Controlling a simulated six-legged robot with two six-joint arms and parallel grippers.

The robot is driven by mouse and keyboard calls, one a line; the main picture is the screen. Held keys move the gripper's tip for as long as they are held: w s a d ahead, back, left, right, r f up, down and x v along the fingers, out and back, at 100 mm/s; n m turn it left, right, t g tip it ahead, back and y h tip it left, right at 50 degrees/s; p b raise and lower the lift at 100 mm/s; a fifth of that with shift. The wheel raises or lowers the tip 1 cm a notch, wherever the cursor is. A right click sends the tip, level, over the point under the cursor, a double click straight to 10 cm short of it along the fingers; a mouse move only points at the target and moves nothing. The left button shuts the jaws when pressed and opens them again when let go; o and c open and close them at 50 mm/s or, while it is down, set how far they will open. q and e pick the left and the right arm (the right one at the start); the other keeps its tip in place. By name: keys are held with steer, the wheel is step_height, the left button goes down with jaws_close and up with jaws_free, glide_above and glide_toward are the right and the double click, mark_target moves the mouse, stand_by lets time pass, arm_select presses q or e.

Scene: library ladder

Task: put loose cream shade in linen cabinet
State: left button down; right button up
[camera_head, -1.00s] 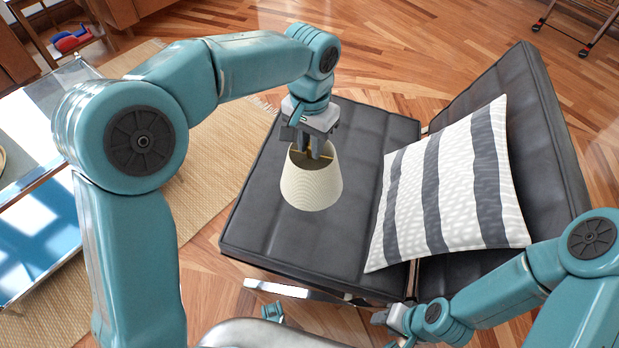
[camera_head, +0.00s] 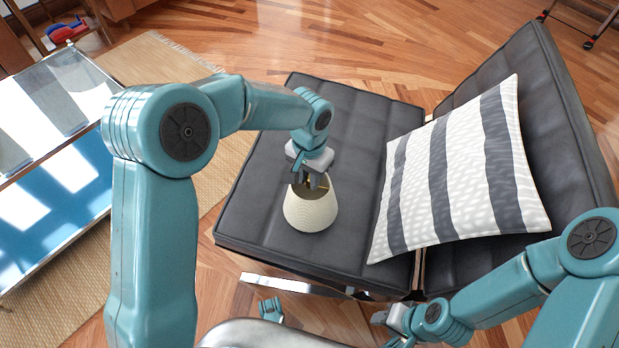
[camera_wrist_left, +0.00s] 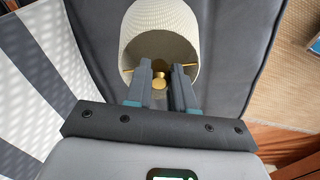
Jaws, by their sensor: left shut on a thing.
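The cream shade (camera_head: 311,210) is a ribbed cone, wide end down, over the black chair seat in the head view. My left gripper (camera_head: 313,183) comes down into its narrow top opening and is shut on it. In the left wrist view the shade (camera_wrist_left: 190,22) surrounds the fingertips (camera_wrist_left: 160,80), with a small brass fitting between them. Whether the shade touches the seat I cannot tell. My right gripper (camera_head: 384,318) is low in the head view, beside the chair's front; its jaws are too small to read. I cannot make out the linen cabinet.
The black chair seat (camera_head: 265,215) has a striped pillow (camera_head: 460,175) leaning on its backrest (camera_head: 560,120). A glass-topped table (camera_head: 60,200) stands on a woven rug (camera_head: 150,75) at left. Wooden floor (camera_head: 390,45) is open behind the chair.

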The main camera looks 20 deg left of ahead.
arm_select(q)
steer(key=shift+r, duration=0.1)
steer(key=c, duration=1)
jaws_free()
steer(key=shift+o, duration=0.2)
